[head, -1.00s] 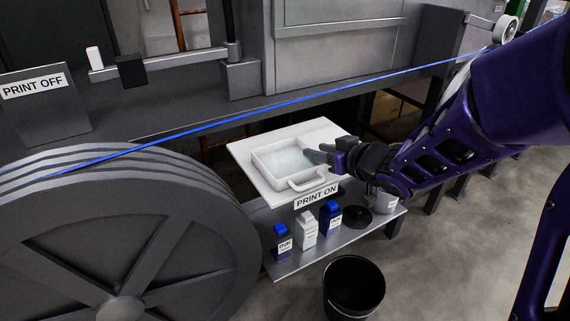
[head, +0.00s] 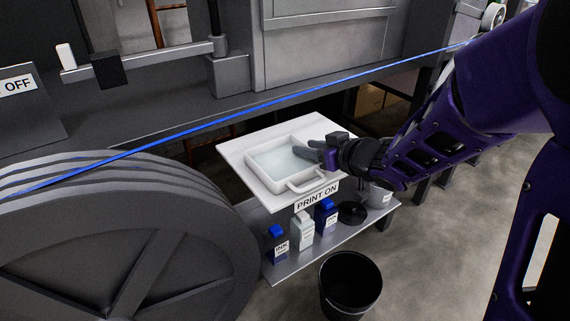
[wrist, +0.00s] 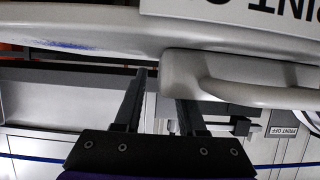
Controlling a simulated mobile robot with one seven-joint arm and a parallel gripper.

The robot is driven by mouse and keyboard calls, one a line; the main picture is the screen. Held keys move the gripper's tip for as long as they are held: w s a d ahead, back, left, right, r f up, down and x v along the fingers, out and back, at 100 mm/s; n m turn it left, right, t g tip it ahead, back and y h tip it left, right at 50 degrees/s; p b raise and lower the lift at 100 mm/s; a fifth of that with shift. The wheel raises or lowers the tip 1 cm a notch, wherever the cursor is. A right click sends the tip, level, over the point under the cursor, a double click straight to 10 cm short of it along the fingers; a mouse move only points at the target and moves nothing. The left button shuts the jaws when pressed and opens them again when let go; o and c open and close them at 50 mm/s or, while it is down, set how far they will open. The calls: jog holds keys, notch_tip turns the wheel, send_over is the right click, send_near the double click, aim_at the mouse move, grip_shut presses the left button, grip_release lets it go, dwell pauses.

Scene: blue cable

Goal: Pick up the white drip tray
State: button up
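The white drip tray (head: 268,181) is a shallow rectangular pan with a loop handle (head: 306,187) at its front right. It rests on a white board (head: 240,157) above the PRINT ON label. My gripper (head: 304,148) reaches in from the right, with its fingers at the tray's right side. In the wrist view my gripper (wrist: 163,88) has its two fingers apart, with nothing held between them. The tray's pale wall (wrist: 90,22) and handle (wrist: 255,95) show close in front of the fingers. I cannot tell whether a finger touches the tray.
A shelf below holds several ink bottles (head: 302,231) and a dark round lid (head: 352,212). A black bucket (head: 350,285) stands on the floor. A blue cable (head: 265,106) runs above the tray from the large grey reel (head: 110,240). Open floor lies at right.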

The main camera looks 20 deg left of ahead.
grip_shut()
dwell(1.3)
